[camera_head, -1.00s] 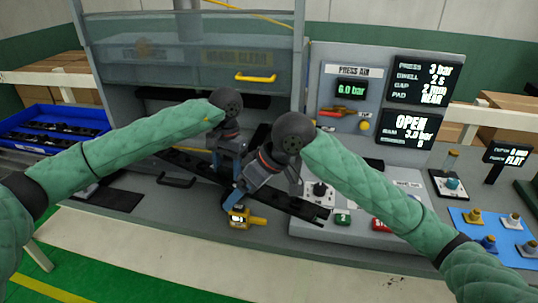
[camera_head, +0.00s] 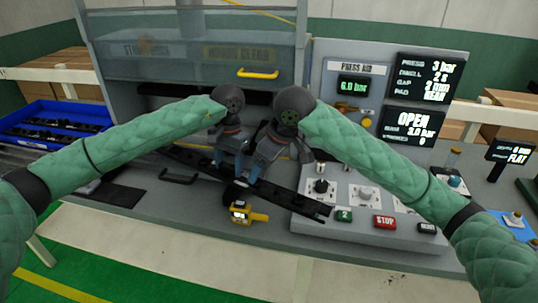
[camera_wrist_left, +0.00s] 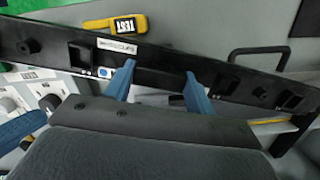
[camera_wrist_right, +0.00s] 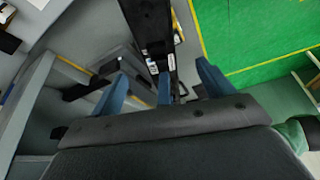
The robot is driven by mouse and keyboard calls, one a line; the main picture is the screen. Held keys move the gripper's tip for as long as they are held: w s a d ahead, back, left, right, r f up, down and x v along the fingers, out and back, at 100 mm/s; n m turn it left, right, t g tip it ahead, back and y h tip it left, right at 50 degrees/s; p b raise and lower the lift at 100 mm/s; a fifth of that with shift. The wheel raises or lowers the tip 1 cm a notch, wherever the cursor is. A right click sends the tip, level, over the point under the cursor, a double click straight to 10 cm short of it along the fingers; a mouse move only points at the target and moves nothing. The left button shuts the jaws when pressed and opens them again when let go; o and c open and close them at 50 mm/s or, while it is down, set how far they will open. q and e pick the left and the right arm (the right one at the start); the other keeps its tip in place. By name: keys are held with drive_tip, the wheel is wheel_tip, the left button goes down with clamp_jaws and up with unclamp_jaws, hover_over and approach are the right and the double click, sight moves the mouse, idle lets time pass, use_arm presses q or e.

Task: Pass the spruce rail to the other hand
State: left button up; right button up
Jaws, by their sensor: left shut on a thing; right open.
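The spruce rail (camera_head: 290,201) is a long black strip, held tilted across the middle of the head view, its right end lower. My left gripper (camera_head: 220,160) is shut on it. In the left wrist view the rail (camera_wrist_left: 225,80) runs between the fingers, with a white label and dark clips on its face. My right gripper (camera_head: 246,172) is open at the rail, just right of my left gripper. In the right wrist view the rail (camera_wrist_right: 150,25) passes between its spread fingers, and a blue finger, apparently of my left gripper, shows between them.
A yellow tester (camera_head: 250,216) is below the rail, near the bench's front edge. Right of it is a control panel with a red stop button (camera_head: 384,222). A blue bin (camera_head: 50,128) with dark parts stands at left. A press with a yellow handle (camera_head: 257,73) stands behind.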

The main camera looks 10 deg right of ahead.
drive_tip(key=shift+x, duration=3.55)
drive_tip(key=shift+c, duration=0.2)
drive_tip(key=c, duration=1.1)
use_arm(q)
drive_tip(key=o, duration=1.3)
drive_tip(key=shift+c, duration=0.2)
use_arm(e)
drive_tip(key=shift+c, duration=0.6)
use_arm(q)
drive_tip(key=shift+r, duration=0.1)
